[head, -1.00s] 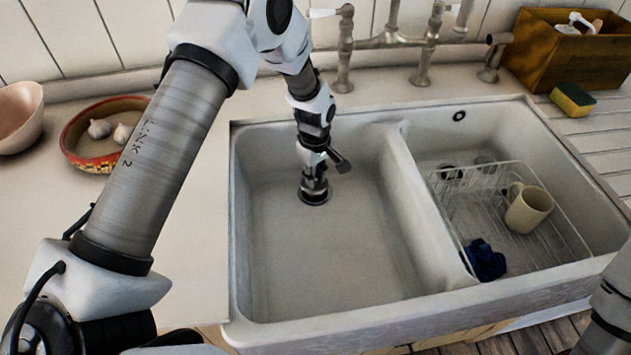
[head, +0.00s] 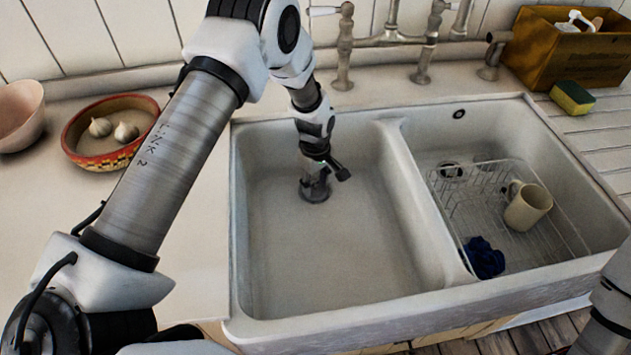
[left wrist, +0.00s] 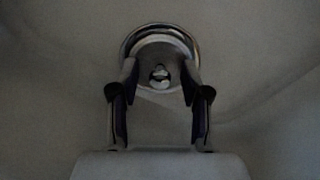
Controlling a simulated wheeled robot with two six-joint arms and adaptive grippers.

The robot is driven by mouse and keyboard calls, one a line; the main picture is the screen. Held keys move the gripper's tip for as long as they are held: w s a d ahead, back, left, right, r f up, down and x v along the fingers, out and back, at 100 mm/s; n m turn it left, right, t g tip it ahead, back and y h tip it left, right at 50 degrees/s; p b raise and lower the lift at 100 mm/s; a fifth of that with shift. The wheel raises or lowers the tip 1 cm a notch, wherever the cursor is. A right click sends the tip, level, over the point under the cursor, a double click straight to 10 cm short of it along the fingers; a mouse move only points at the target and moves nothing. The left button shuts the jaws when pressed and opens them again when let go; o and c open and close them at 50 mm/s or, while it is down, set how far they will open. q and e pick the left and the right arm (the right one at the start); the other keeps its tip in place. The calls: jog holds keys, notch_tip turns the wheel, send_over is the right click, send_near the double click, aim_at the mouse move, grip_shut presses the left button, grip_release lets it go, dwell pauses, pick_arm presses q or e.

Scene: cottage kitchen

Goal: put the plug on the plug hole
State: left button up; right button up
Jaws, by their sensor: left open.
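The plug (left wrist: 159,73), with a small shiny knob in its middle, shows in the left wrist view. It lies within the chrome ring of the plug hole (left wrist: 158,30); I cannot tell whether it sits fully flush. My left gripper (left wrist: 160,80) is open, with one finger on each side of the knob and apparent gaps to it. In the head view the left gripper (head: 314,182) points down into the left basin, just over the plug hole, and hides much of it. My right gripper is out of view; only part of the right arm shows at lower right.
The left basin (head: 345,255) is otherwise empty. A divider (head: 428,200) separates it from the right basin, where a wire rack (head: 545,245) holds a mug (head: 527,207) and a blue cloth (head: 484,258). Taps (head: 425,50) stand behind. A garlic bowl (head: 75,150) is at left.

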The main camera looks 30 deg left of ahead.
aim_at(316, 182)
pick_arm(q)
notch_tip(316, 182, up, 12)
jog(key=shift+b, duration=0.4)
